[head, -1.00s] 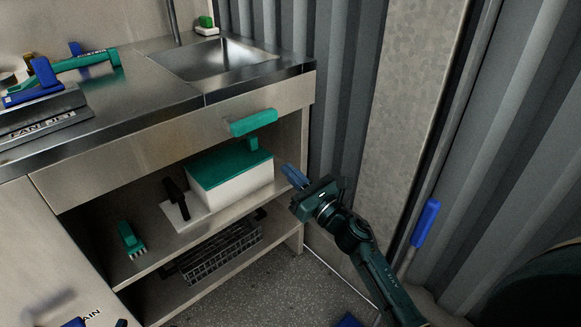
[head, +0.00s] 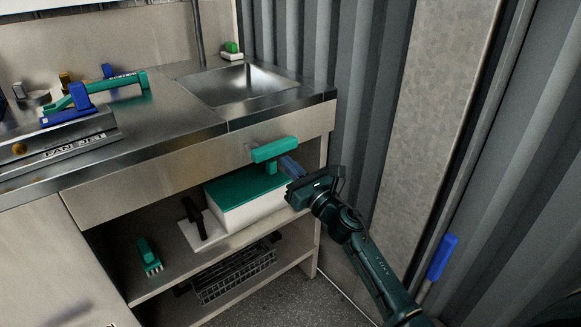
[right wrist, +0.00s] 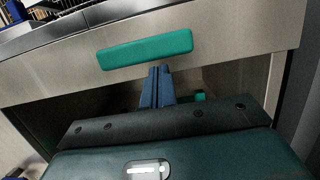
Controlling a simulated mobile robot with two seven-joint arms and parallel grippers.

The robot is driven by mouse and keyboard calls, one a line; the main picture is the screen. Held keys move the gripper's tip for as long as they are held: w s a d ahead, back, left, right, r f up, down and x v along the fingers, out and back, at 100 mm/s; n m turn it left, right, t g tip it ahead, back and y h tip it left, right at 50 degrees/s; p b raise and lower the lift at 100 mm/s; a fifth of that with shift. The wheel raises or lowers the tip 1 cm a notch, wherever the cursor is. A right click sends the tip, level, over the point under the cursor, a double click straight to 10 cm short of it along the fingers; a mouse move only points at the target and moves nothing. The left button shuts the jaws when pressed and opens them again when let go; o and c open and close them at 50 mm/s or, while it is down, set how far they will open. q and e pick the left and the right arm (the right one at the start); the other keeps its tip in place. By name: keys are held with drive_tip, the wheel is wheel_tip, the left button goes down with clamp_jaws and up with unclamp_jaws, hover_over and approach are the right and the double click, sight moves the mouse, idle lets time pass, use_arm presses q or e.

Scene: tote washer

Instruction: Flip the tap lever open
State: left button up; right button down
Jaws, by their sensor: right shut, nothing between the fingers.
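The tap lever is a teal bar (head: 275,150) on the front panel below the sink, lying roughly level. It also shows across the middle of the right wrist view (right wrist: 146,50). My right gripper (head: 287,163) is shut and empty, its blue fingers pointing at the lever. In the right wrist view the fingertips (right wrist: 159,70) appear just below the lever's lower edge, right of its middle. I cannot tell whether they touch it. A teal stub (head: 271,168) shows under the bar. My left gripper is not in view.
The steel sink (head: 238,84) is set in the counter above. A white box with a teal lid (head: 245,186), a teal brush (head: 149,257) and a wire basket (head: 236,275) stand on the shelves below. A corrugated wall (head: 365,90) rises to the right.

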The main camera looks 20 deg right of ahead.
sight(286, 148)
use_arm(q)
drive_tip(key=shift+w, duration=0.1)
use_arm(e)
drive_tip(key=shift+d+r+n, duration=0.1)
drive_tip(key=shift+r+n, duration=0.1)
drive_tip(key=shift+n, duration=0.4)
